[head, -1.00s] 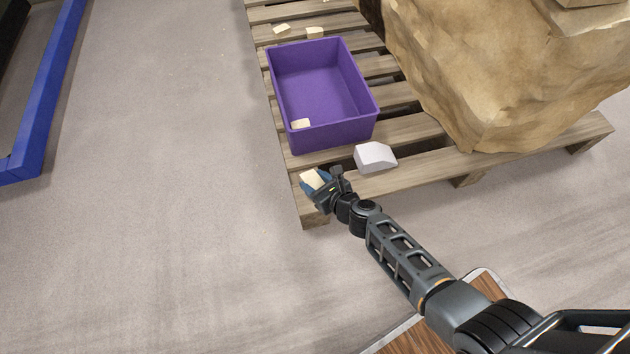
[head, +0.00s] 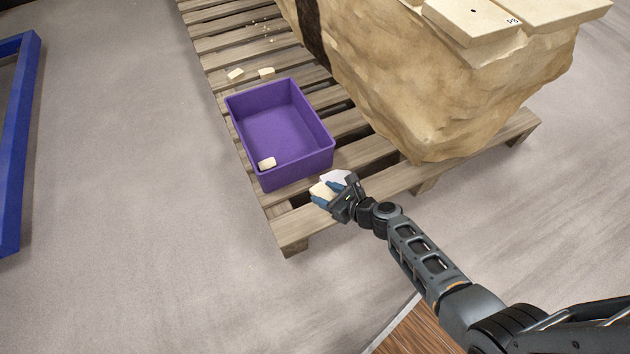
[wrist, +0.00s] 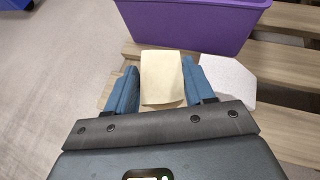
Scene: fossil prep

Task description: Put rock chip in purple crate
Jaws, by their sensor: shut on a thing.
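My gripper (head: 324,193) is shut on a cream rock chip (head: 320,191), just in front of the purple crate (head: 298,176) and outside it. In the wrist view the held chip (wrist: 161,77) sits between the two blue fingers, and the crate's wall (wrist: 190,24) stands beyond it. The crate is open at the top and rests on the wooden pallet. Another cream chip (head: 267,163) lies inside it at the near left corner. Two more chips, one at the left (head: 235,74) and one at the right (head: 266,72), lie on the pallet behind the crate.
A white block (wrist: 226,80) lies on the pallet right of my gripper; in the head view my gripper partly hides it. A large tan rock (head: 430,90) stands right of the crate. A blue frame (head: 14,140) is at the far left. The floor left of the pallet is clear.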

